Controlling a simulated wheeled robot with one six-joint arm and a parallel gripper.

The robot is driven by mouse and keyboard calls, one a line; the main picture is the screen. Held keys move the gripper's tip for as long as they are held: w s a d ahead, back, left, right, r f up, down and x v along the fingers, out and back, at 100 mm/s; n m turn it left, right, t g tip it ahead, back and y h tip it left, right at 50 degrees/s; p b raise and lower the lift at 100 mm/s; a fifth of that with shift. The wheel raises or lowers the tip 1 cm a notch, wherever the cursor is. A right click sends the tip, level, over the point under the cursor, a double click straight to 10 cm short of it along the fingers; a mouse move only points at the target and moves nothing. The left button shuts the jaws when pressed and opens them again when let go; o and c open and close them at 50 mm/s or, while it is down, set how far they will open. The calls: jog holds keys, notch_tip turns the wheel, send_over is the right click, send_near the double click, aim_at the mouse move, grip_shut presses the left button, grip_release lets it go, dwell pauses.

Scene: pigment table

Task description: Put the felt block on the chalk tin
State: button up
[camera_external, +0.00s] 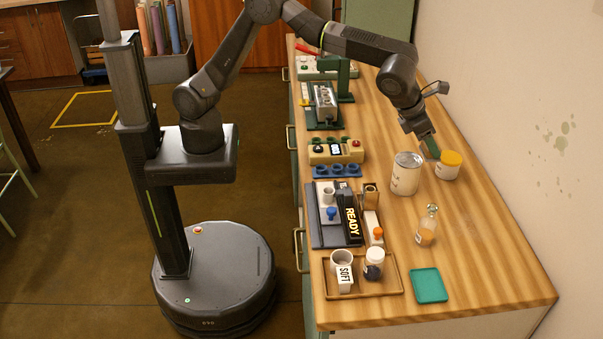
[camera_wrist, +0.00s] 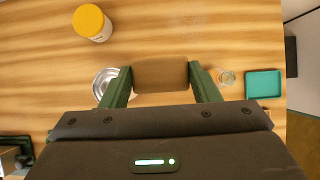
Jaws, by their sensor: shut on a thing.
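The felt block (camera_wrist: 160,76), brown, is held between the two green fingers of my gripper (camera_wrist: 160,84) in the wrist view. In the external view my gripper (camera_external: 431,146) hangs over the far part of the table, just right of the pale cylinder with a silver top, likely the chalk tin (camera_external: 404,178). The block cannot be made out there. In the wrist view the round silver top (camera_wrist: 101,82) shows beside the left finger, which partly hides it. The block appears beside the tin, not over it.
A yellow-lidded jar (camera_external: 448,166) stands close right of the tin. A glass bottle (camera_external: 427,228) and a teal tray (camera_external: 430,286) are nearer the front. A wooden tray (camera_external: 394,288) holds a cup and a small jar. A READY sign (camera_external: 351,221) and devices line the left edge.

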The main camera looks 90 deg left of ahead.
jog(key=r+b, duration=0.1)
send_over(406, 159)
jog(key=s, duration=0.3)
notch_tip(406, 159, down, 10)
jog(key=shift+d+r+p, duration=0.1)
jog(key=shift+p, duration=0.4)
jog(key=shift+f, duration=0.2)
jog(key=o, duration=1)
jog(key=shift+r, duration=0.1)
